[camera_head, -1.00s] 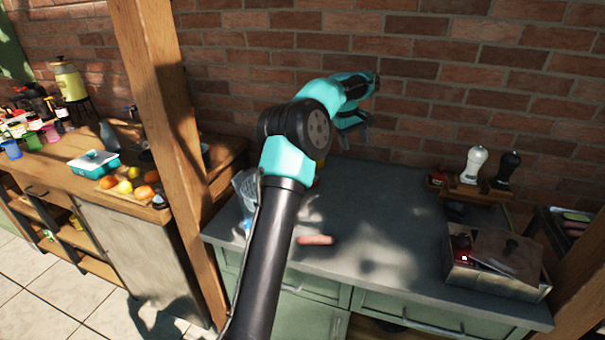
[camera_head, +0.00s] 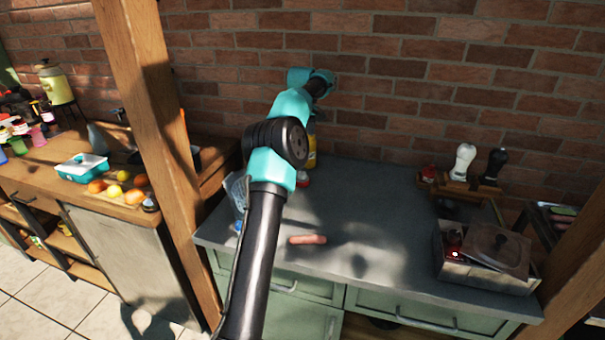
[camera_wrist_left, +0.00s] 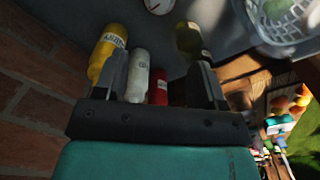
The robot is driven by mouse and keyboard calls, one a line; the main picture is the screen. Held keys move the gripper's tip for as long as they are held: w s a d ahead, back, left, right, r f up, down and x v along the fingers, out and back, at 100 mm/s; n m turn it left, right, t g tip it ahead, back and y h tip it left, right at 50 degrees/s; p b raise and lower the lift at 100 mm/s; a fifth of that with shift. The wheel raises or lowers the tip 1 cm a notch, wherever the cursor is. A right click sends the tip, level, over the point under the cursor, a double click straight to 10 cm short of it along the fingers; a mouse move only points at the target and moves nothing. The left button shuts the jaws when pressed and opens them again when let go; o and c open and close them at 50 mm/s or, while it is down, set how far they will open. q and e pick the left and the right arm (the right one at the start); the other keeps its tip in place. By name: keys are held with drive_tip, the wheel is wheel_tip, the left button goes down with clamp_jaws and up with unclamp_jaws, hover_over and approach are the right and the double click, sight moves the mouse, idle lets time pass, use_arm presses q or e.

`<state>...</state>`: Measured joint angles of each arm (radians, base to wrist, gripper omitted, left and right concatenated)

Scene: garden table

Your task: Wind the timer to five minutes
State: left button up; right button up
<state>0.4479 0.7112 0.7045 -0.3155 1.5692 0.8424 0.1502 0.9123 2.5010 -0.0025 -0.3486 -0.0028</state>
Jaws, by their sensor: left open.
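A small round white dial (camera_wrist_left: 158,5), perhaps the timer, is cut off by the top edge of the left wrist view; its markings are too small to read. In the head view a small red and white thing (camera_head: 303,180) shows on the grey counter beside my arm, and I cannot tell whether it is the same one. My left gripper (camera_wrist_left: 161,75) is open in the left wrist view, its fingers spread before several bottles, with nothing held. In the head view its fingers are hidden behind my arm. My right gripper is not in view.
A yellow bottle (camera_wrist_left: 108,50), white bottle (camera_wrist_left: 137,72), red bottle (camera_wrist_left: 158,88) and dark bottle (camera_wrist_left: 190,38) stand near the fingers. A brick wall (camera_head: 420,90) backs the counter (camera_head: 375,220). A sausage-like item (camera_head: 307,239) and a metal box (camera_head: 480,272) lie on it.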

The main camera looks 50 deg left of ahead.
sight(302, 173)
use_arm(q)
drive_tip(key=shift+f, duration=0.15)
wheel_tip(302, 173, down, 17)
drive_tip(key=shift+f, duration=0.1)
idle(0.6)
drive_tip(key=shift+c, duration=0.4)
drive_tip(key=c, duration=0.8)
drive_tip(key=shift+c, duration=0.2)
